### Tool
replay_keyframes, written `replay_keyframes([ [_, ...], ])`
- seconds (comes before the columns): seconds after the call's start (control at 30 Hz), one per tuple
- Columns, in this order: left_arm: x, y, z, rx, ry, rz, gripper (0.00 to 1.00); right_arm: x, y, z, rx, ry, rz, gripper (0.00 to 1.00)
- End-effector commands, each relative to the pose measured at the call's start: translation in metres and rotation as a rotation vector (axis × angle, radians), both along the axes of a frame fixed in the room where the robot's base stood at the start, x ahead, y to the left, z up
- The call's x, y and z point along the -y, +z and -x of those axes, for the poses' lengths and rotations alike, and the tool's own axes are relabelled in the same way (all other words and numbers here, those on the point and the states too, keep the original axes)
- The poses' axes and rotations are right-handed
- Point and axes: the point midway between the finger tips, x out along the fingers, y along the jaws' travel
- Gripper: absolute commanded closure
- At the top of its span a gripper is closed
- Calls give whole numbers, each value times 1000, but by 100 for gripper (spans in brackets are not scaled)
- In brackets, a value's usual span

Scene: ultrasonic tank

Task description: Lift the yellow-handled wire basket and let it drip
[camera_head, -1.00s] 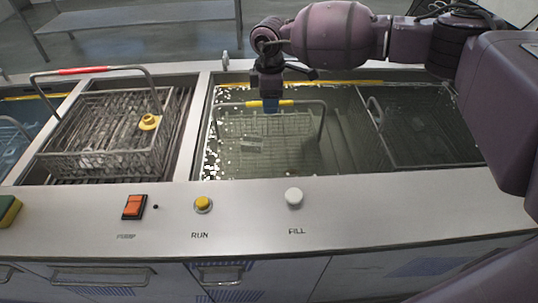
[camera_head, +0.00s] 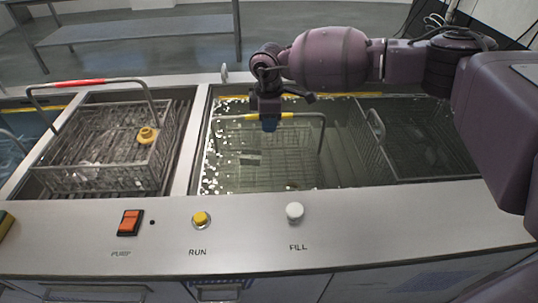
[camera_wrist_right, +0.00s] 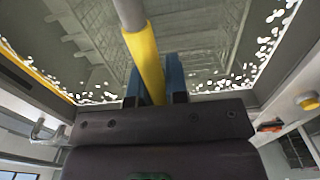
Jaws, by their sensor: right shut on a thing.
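The yellow-handled wire basket (camera_head: 285,160) is in the middle tank, with its mesh body still in or just at the murky liquid. Its yellow grip (camera_head: 252,117) sits at the top of the wire handle. My right gripper (camera_head: 269,123) is shut on this handle from above. In the right wrist view the yellow grip (camera_wrist_right: 147,62) runs between the two blue fingers of the right gripper (camera_wrist_right: 157,82). The basket's lower part is blurred by the liquid. My left gripper is not in view.
A red-handled wire basket (camera_head: 100,165) with a yellow piece (camera_head: 146,135) stands in the left bay. Another dark basket (camera_head: 425,140) sits at the tank's right. The front panel carries an orange switch (camera_head: 130,222), a yellow button (camera_head: 201,219) and a white button (camera_head: 295,212).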

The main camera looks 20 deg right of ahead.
Motion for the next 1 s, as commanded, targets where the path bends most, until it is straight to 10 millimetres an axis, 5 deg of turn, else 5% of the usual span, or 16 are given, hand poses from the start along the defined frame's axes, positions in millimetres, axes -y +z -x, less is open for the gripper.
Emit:
replay_keyframes([
  [0.27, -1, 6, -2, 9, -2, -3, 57, 0, 18, -1, 8, 0, -1, 100],
  [1.0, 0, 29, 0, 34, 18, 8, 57, 0, 173, 0, 8, 0, -1, 100],
])
